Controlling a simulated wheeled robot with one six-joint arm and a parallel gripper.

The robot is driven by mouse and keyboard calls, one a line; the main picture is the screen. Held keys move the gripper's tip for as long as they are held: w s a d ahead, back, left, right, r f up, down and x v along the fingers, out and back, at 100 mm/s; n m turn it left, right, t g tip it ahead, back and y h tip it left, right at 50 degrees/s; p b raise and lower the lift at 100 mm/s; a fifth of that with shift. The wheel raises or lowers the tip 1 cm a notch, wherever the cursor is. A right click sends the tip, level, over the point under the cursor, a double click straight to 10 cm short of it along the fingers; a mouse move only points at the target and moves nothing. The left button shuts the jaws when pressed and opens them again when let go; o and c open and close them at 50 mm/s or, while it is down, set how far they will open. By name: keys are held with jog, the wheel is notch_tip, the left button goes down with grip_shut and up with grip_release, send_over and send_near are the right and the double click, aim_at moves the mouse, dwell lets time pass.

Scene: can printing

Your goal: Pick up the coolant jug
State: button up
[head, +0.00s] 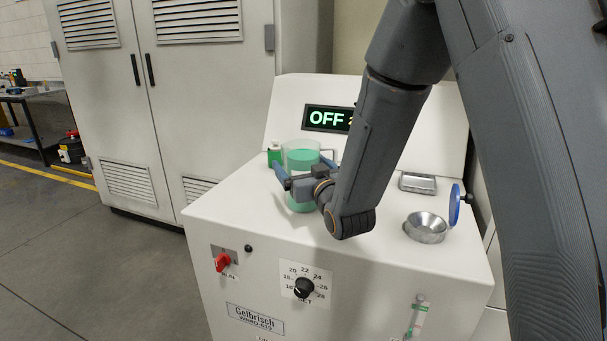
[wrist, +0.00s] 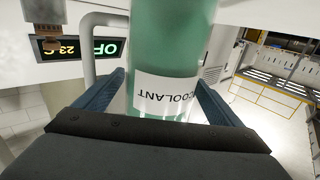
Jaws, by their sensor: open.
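The coolant jug (head: 301,158) is a clear cylinder with green liquid, standing upright on top of the white machine. My gripper (head: 298,184) is open at the jug, with one blue finger on each side of it. In the wrist view the jug (wrist: 172,50) stands between the two fingers, and its white label reads COOLANT, upside down. My gripper (wrist: 160,88) shows small gaps beside the jug there. Whether either finger touches it I cannot tell. The jug's lower part is partly hidden by my gripper in the head view.
A metal funnel bowl (head: 425,228) with a blue cap (head: 454,205) and a metal tray (head: 417,183) are to the right. The display (head: 328,118) reads OFF. A red switch (head: 222,262) and black dial (head: 304,288) are on the front.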

jog(key=x, duration=0.2)
jog(key=shift+w, duration=0.3)
jog(key=shift+c, duration=0.4)
jog(key=c, duration=1.8)
jog(key=shift+a+r, duration=0.1)
jog(key=shift+c, duration=0.5)
